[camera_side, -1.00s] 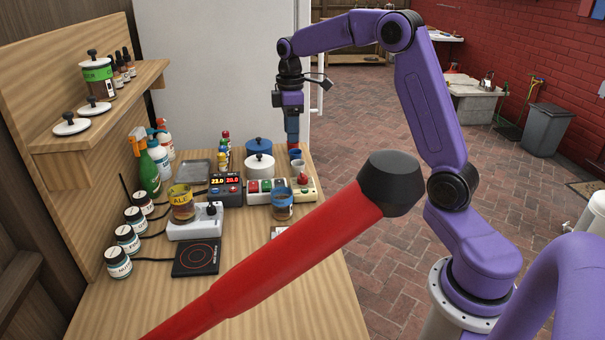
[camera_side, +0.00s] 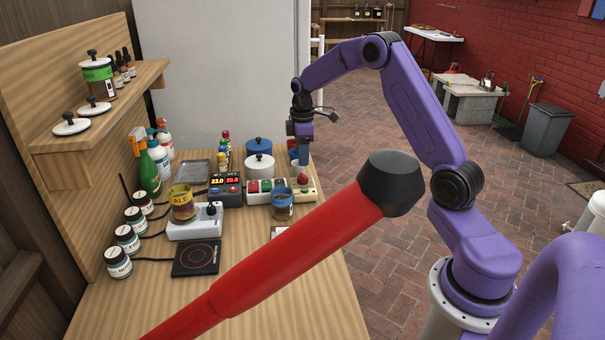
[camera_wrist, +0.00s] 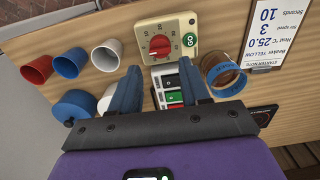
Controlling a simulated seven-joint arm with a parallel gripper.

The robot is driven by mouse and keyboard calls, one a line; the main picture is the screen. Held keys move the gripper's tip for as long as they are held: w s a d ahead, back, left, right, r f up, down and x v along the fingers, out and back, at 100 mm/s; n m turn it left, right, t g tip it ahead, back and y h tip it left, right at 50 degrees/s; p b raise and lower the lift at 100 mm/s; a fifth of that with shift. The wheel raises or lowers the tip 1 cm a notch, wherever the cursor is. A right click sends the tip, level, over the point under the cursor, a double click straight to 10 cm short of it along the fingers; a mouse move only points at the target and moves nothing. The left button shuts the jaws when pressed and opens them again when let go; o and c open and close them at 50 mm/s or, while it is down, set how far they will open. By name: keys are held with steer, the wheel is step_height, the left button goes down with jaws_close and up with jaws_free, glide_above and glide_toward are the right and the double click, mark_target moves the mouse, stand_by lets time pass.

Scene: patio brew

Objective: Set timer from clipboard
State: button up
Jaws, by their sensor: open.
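The timer (camera_wrist: 177,31) is a cream box with a red dial (camera_wrist: 160,46) and a green GO button (camera_wrist: 190,39); in the side view the timer (camera_side: 309,194) stands at the table's right edge. My gripper (camera_wrist: 159,66) is open and empty. In the wrist view its blue fingers point toward the timer, with the dial between and beyond the tips; in the side view the gripper (camera_side: 304,160) hangs above and behind it. The note card (camera_wrist: 267,32) reads Beaker YELLOW, Heat 25.0, Stir speed 3, Seconds 10. The dial's exact setting is too small to read.
Red (camera_wrist: 37,68), blue (camera_wrist: 70,62) and white (camera_wrist: 107,54) cups stand beside the timer. A beaker (camera_wrist: 223,77) stands on its other side. A button panel (camera_wrist: 172,92) lies between my fingers. A red bar (camera_side: 290,245) crosses the side view's foreground, partly hiding the note card.

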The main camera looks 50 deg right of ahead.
mark_target(302, 174)
step_height(302, 174, down, 7)
steer(key=shift+f, duration=0.1)
stand_by(0.4)
steer(key=c, duration=0.8)
